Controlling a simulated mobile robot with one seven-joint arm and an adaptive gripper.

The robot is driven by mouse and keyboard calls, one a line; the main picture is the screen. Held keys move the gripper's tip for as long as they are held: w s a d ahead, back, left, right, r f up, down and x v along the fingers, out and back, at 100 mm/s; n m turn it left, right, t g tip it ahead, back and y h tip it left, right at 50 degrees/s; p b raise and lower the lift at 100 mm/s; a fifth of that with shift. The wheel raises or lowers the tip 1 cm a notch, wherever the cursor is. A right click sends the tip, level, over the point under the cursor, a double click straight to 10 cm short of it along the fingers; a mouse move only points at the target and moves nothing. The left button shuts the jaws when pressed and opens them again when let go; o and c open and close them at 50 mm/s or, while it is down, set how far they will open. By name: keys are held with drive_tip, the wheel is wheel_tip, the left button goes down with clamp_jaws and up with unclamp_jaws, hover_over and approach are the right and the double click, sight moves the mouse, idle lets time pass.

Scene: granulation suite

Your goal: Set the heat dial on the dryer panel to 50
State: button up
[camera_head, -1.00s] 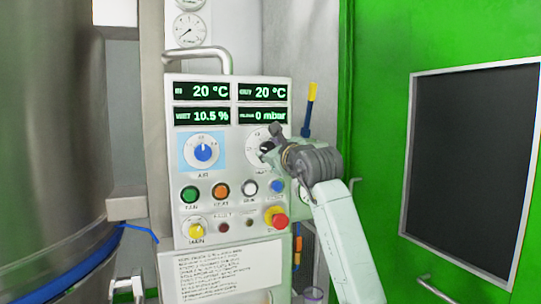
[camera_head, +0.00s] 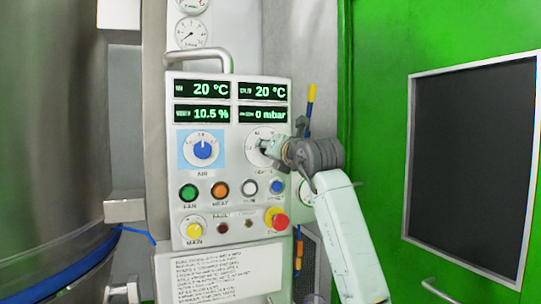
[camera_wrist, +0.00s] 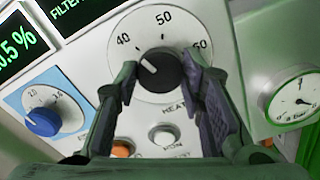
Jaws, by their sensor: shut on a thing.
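The heat dial (camera_wrist: 160,72) is a black round knob with a white pointer line, on a white scale marked 40, 50 and 60. In the wrist view its pointer aims to the upper left, on the 40 side and well away from 50. My gripper (camera_wrist: 161,70) is shut on the knob, with one finger at each side of it. In the head view my gripper (camera_head: 270,147) reaches the dial's scale (camera_head: 254,147) from the right and hides most of the knob. The dryer panel (camera_head: 230,229) is upright and white.
The blue air dial (camera_head: 203,151) is left of the heat dial. Several coloured buttons, including the orange heat button (camera_head: 220,190), and a red emergency stop (camera_head: 279,222) lie below. Displays (camera_head: 263,91) sit above. A gauge (camera_wrist: 297,98) is close on the right.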

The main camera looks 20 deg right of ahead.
drive_tip(key=shift+m+b, duration=2.05)
drive_tip(key=shift+m, duration=2.75)
drive_tip(key=o, duration=1.1)
drive_tip(key=shift+o, duration=0.2)
drive_tip(key=s, duration=1.2)
drive_tip(key=shift+d, duration=0.2)
